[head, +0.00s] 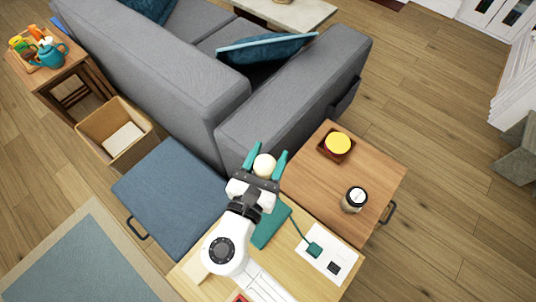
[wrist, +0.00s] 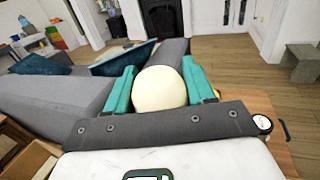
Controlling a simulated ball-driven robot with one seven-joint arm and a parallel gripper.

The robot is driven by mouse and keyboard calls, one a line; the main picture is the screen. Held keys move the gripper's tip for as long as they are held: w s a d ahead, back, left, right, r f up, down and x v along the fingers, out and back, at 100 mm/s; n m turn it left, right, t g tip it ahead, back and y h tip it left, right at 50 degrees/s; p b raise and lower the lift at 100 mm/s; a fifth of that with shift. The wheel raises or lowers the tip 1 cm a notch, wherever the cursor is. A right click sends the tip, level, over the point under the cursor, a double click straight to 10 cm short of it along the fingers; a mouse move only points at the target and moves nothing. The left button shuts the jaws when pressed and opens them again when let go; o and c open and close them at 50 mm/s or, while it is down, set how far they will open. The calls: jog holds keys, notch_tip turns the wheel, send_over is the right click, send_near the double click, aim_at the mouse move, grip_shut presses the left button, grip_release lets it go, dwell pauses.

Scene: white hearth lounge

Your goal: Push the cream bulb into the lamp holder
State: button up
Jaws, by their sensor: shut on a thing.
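The cream bulb (head: 264,166) is held between the two teal fingers of my gripper (head: 266,162). In the wrist view the round bulb (wrist: 160,90) fills the space between the fingers of my gripper (wrist: 159,80), which press on its left and right sides. The bulb is beyond the near edge of the sofa arm in the picture, left of the wooden side table. I cannot pick out the lamp holder for certain.
The wooden table (head: 301,190) carries a yellow disc in a dark red dish (head: 325,155) and a lidded jar (head: 354,202). A grey sofa (head: 270,120) stands behind my gripper. A blue-topped stool (head: 172,195) and an open box (head: 100,130) are at left.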

jog(key=shift+f, duration=0.15)
jog(key=o, duration=1.2)
jog(key=b+v, duration=0.1)
jog(key=v, duration=0.9)
jog(key=shift+s+b, duration=0.3)
jog(key=shift+s, duration=0.1)
jog(key=shift+a, duration=0.15)
jog(key=shift+c, duration=0.3)
